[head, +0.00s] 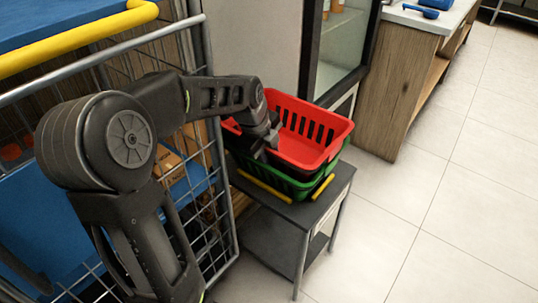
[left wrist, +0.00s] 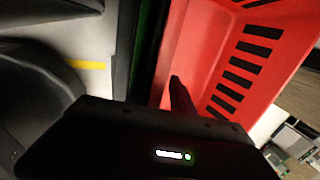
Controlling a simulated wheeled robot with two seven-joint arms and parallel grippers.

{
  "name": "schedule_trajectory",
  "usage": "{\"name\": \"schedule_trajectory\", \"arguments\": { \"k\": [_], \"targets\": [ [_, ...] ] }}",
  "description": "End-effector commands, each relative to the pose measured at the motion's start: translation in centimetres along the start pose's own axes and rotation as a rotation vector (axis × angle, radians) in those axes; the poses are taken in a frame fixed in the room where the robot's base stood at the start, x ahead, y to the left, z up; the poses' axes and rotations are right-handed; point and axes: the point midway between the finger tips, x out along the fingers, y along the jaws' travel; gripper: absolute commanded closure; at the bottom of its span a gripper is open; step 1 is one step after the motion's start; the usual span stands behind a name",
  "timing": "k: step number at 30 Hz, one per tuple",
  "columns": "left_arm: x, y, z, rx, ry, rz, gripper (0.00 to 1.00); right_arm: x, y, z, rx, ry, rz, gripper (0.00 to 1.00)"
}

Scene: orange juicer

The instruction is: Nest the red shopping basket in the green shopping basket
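The red shopping basket (head: 322,132) is above the green shopping basket (head: 290,182), its lower part apparently inside the green rim. Whether it is fully seated is hidden. The green basket, with yellow handles, stands on a small grey table (head: 345,178). My left gripper (head: 264,148) is at the red basket's near left wall. In the left wrist view one dark finger (left wrist: 180,97) shows against the inside of the red basket (left wrist: 215,60). The other finger is hard to make out, so the grip on the wall is unclear. My right gripper is out of view.
A wire cage cart (head: 215,190) with a yellow bar (head: 80,42) stands close on the left. A glass-door cabinet (head: 340,50) is behind the baskets. A wooden counter (head: 400,85) stands at the back right. The tiled floor at right is clear.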

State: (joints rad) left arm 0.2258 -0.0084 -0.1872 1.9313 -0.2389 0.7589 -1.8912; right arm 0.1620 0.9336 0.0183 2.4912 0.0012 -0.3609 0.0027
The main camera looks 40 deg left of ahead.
Motion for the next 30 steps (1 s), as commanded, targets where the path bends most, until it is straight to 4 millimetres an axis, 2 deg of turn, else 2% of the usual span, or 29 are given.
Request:
{"name": "schedule_trajectory", "arguments": {
  "k": [12, 17, 24, 30],
  "targets": [
    [0.2, 0.5, -0.1, -0.001, 0.004, 0.016, 0.63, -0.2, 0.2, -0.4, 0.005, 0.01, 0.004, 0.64],
    [-2.0, -0.4, -0.1, 0.0, 0.002, 0.012, 0.63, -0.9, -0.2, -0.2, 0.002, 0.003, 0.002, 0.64],
    [-6.6, -2.4, 0.0, 0.0, 0.0, 0.002, 0.63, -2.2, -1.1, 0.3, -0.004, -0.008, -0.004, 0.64],
    [-9.0, -3.3, -0.1, 0.002, 0.0, 0.0, 0.63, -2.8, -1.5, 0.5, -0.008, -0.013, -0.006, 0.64]
  ]
}}
